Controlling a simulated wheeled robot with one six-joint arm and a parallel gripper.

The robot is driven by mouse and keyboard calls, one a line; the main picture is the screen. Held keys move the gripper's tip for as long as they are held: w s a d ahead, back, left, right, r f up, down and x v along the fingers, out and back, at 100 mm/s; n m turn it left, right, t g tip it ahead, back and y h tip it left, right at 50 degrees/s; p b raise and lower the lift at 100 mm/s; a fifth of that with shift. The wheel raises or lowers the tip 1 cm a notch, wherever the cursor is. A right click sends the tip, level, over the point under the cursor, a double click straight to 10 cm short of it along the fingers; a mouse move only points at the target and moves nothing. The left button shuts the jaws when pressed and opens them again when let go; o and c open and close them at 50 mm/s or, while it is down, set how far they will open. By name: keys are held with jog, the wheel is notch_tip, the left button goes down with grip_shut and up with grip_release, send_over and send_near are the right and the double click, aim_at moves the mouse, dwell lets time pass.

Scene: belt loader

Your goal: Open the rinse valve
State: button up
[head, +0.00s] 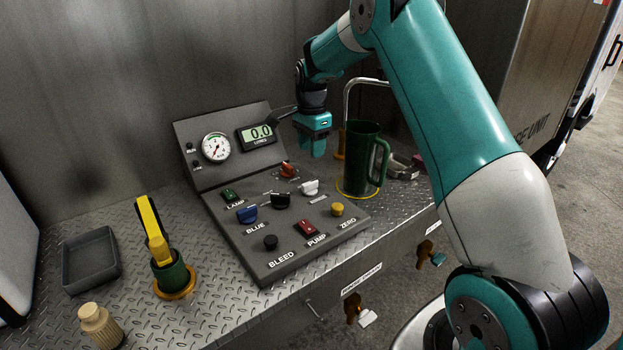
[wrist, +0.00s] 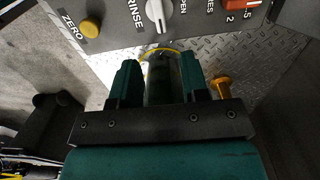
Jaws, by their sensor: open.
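The rinse valve is a white knob (head: 310,188) at the right of the sloped grey panel (head: 260,272). My gripper (head: 313,152) is above and behind the panel's right side, pointing down, apart from the knob. In the wrist view its two fingers (wrist: 160,80) are spread, with the knob beyond them. It holds nothing that I can see.
A dark green jug (head: 361,160) stands in a yellow ring close to the right of my gripper. A bent metal pipe (head: 347,98) rises behind it. The panel also bears a yellow ZERO button (head: 337,209), a red PUMP switch (head: 307,228) and a blue knob (head: 247,214).

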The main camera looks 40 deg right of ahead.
aim_at(311, 181)
notch_tip(311, 181, down, 11)
jog(key=shift+r+p, duration=0.15)
jog(key=shift+p, duration=0.9)
grip_shut()
